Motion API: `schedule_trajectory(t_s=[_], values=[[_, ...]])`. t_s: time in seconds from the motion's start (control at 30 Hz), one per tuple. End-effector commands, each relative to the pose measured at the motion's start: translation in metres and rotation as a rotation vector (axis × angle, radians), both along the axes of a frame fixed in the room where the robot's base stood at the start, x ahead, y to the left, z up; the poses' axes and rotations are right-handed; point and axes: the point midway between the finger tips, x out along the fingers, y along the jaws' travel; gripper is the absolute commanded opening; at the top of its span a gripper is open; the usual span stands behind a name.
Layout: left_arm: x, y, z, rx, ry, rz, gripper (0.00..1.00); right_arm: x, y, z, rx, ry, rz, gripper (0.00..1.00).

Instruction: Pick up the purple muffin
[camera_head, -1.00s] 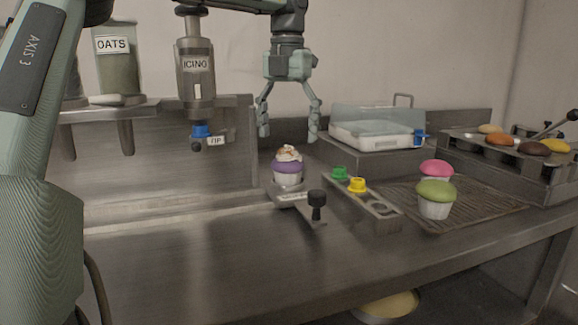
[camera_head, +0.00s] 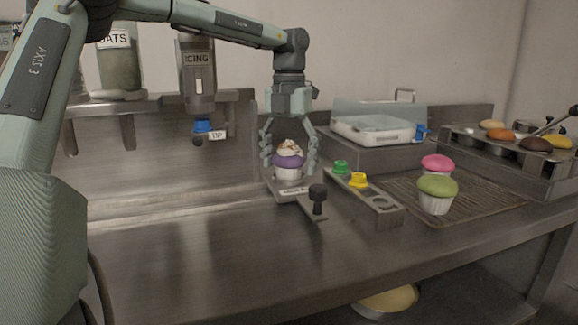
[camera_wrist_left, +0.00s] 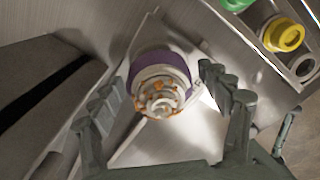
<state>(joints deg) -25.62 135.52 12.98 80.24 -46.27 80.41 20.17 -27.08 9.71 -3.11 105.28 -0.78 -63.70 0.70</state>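The purple muffin (camera_head: 289,164) has white icing with orange-brown bits on top and a pale paper cup. It stands upright on a small metal stand with a black knob (camera_head: 317,193). In the left wrist view the muffin (camera_wrist_left: 160,88) shows from above, between the fingers. My left gripper (camera_head: 290,165) points straight down over it, with one finger on each side. The fingers (camera_wrist_left: 168,100) are spread, with visible gaps to the muffin in the wrist view. My right gripper does not show in either view.
A holder with a green nozzle (camera_head: 341,167) and yellow nozzle (camera_head: 358,180) stands just right of the stand. A pink muffin (camera_head: 437,164) and green muffin (camera_head: 437,194) stand on a wire rack. An icing dispenser (camera_head: 197,80) hangs left. The front counter is clear.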

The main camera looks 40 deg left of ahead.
Motion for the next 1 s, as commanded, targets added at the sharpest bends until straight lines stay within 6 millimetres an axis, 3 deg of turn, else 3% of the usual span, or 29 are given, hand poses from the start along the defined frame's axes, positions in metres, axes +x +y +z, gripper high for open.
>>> schedule_trajectory(t_s=[0.03, 0.23, 0.57, 0.67, 1.0], values=[[0.000, 0.000, 0.000, 0.000, 0.000, 0.000, 0.66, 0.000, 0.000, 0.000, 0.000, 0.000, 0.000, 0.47], [0.000, 0.000, 0.001, 0.000, 0.000, 0.000, 0.41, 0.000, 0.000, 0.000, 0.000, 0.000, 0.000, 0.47], [0.001, 0.000, 0.003, 0.001, -0.002, 0.000, 0.40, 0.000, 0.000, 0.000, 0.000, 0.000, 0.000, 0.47], [0.001, 0.000, 0.014, 0.001, -0.004, 0.000, 0.40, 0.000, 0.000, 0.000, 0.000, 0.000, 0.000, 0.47], [0.001, 0.000, 0.080, 0.001, -0.003, 0.001, 0.40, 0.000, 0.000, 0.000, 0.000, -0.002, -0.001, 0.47]])
